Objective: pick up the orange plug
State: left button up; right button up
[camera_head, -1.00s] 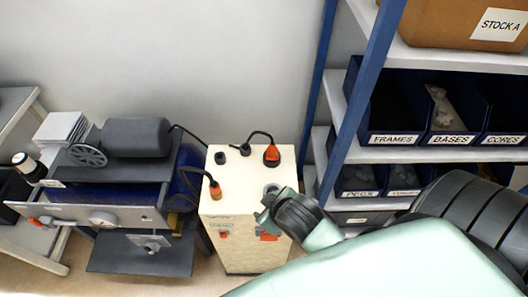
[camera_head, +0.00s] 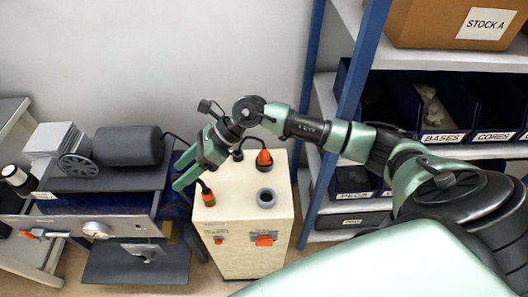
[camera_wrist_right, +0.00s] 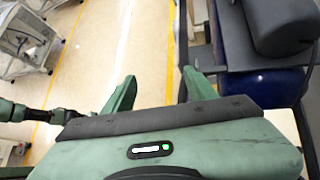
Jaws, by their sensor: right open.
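An orange plug (camera_head: 264,158) with a black cable sits on top of a cream cabinet (camera_head: 255,262), near its back edge. A second, duller orange-brown plug (camera_head: 208,196) on a cable is at the cabinet top's left edge. My right gripper (camera_head: 179,173) is open and empty, above and left of the cabinet, left of both plugs. In the right wrist view its two green fingers (camera_wrist_right: 158,92) stand apart with floor between them. Neither plug shows in that view. My left gripper is not in view.
A bench with a motor (camera_head: 129,146) and blue tank stands left. A blue-post shelf (camera_head: 350,110) with parts bins stands right. The wall is close behind the cabinet.

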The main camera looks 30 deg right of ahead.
jog(key=w+d+f+n+g+h, duration=0.1)
jog(key=d+f+h, duration=0.15)
jog(key=d, duration=0.55)
jog(key=w+d+f+n+h, duration=0.1)
jog(key=d+h, duration=0.3)
jog(key=d, duration=0.3)
jog(key=g+h, duration=0.1)
jog(key=h, duration=0.3)
send_over(264, 149)
jog(key=shift+d+r, duration=0.35)
jog(key=shift+s+d+f+b, duration=0.1)
jog(key=shift+d+f+b, duration=0.1)
jog(key=shift+f+b, duration=0.15)
jog(key=f+b, duration=0.1)
jog(key=f, duration=0.1)
jog(key=f+b, duration=0.1)
jog(key=f, duration=0.1)
jog(key=a+f+b, duration=0.1)
jog(key=f, duration=0.2)
grip_shut()
